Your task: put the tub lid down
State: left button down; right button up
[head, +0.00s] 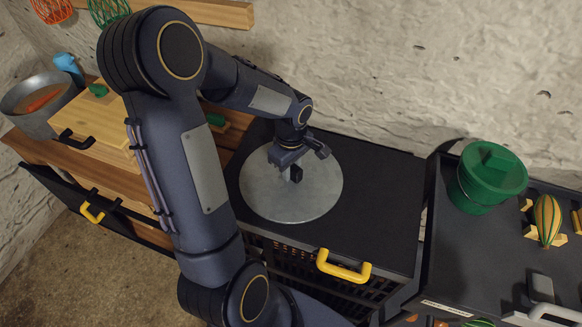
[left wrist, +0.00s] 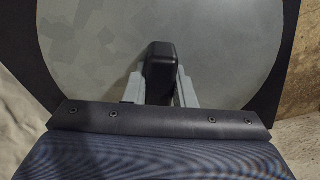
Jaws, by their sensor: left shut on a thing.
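The tub lid (head: 310,198) is a round, flat grey metal disc with a black block handle (head: 296,174) at its middle. In the head view it lies level at the black cabinet top; whether it touches the surface I cannot tell. My left gripper (head: 294,170) is above the lid's middle and shut on the handle. In the left wrist view the two grey fingers (left wrist: 160,85) stand on either side of the black handle (left wrist: 158,66), with the grey lid (left wrist: 95,55) behind. My right gripper is not in view.
The black cabinet top (head: 380,200) has bare room right of the lid. A green lidded tub (head: 490,178) and a striped vegetable-like object (head: 547,220) sit on the dark surface at right. A metal pot (head: 38,105) and wooden box (head: 100,125) stand at left. A stone wall rises behind.

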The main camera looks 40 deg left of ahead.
pick_arm(q)
jog(key=shift+f, duration=0.15)
jog(key=c, duration=1.2)
grip_release()
notch_tip(320, 180, up, 11)
jog(key=shift+r, duration=0.15)
jog(key=s+d+r+m+t+h, duration=0.3)
jog(key=s+d+m+t, duration=0.2)
jog(key=s+d+m, duration=0.6)
jog(key=s+m, duration=0.4)
jog(key=shift+d+t+h, duration=0.3)
jog(key=shift+d+h, duration=0.05)
jog(key=shift+h, duration=0.05)
